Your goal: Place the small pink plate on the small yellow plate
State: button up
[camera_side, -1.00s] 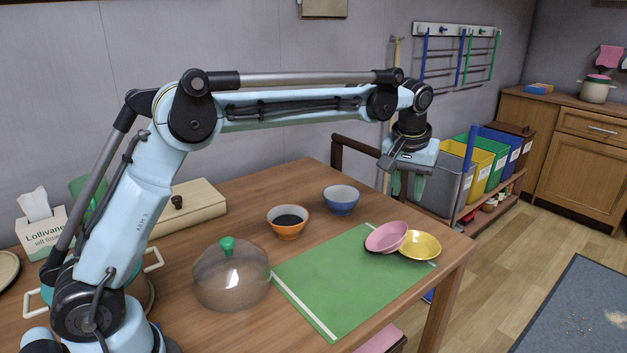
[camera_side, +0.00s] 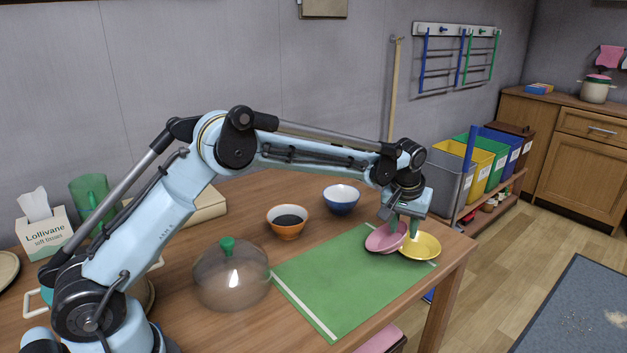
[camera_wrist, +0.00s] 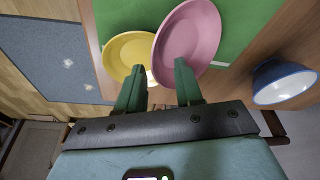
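The small pink plate (camera_side: 382,240) lies tilted at the right end of the green mat, its right edge overlapping the rim of the small yellow plate (camera_side: 424,247). In the wrist view the pink plate (camera_wrist: 190,35) overlaps the right side of the yellow plate (camera_wrist: 125,50). My gripper (camera_side: 403,226) points down just over the overlapping edges. In the wrist view its green fingers (camera_wrist: 160,68) are apart, the right one in front of the pink plate, the left one over the yellow plate's edge. The pink rim shows between them; contact cannot be told.
The green mat (camera_side: 325,278) is otherwise clear. A blue bowl (camera_side: 341,200) and an orange bowl (camera_side: 287,222) stand behind it. A clear dome with a green knob (camera_side: 231,278) stands left of the mat. The table's right edge is close to the plates.

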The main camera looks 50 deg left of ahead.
jog(key=shift+f, duration=0.2)
grip_shut()
dwell(1.3)
